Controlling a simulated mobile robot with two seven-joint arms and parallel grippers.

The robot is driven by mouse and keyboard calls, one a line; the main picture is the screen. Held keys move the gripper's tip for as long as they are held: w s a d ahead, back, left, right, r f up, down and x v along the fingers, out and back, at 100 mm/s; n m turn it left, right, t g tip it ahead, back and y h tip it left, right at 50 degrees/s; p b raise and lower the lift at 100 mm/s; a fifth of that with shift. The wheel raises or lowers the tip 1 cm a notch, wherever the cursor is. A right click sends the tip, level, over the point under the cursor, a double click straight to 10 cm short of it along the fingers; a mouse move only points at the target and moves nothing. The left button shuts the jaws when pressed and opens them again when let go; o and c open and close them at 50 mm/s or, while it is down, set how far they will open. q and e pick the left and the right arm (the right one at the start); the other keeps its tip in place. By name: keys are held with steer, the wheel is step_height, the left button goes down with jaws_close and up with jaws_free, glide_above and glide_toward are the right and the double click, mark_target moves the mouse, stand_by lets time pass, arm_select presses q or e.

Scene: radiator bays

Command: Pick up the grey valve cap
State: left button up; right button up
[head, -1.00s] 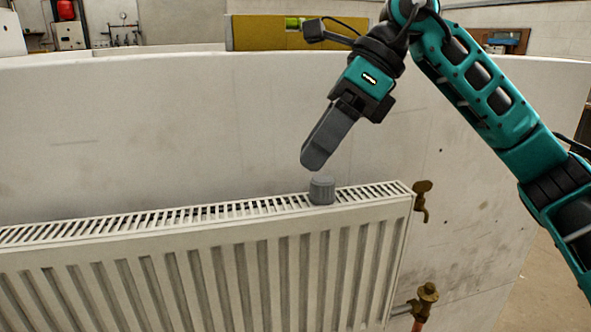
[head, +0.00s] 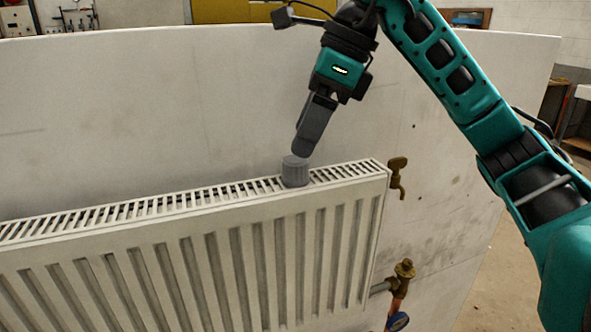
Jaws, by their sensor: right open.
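The grey valve cap (head: 294,173) stands upright on the top grille of the white radiator (head: 215,240), towards its right end. It is a short ribbed cylinder. My right gripper (head: 302,150) comes down from above and points at the cap, its fingertips at the cap's upper edge. The fingers line up one behind the other in this view, so the gap between them is hidden. The gripper is open and the cap still rests on the grille. I cannot tell whether the fingers touch it. My left gripper is not in view.
A brass bleed tap (head: 397,178) sticks out at the radiator's right end. Below it is a brass valve (head: 404,270) on a copper pipe. A pale wall panel (head: 150,115) stands close behind the radiator. The grille left of the cap is clear.

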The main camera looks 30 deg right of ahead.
mark_target(298, 159)
steer(key=x, duration=0.5)
steer(key=shift+s+f, duration=0.2)
steer(key=shift+s, duration=0.15)
steer(key=shift+c, duration=0.2)
steer(key=c, duration=1.2)
steer(key=shift+o, duration=0.2)
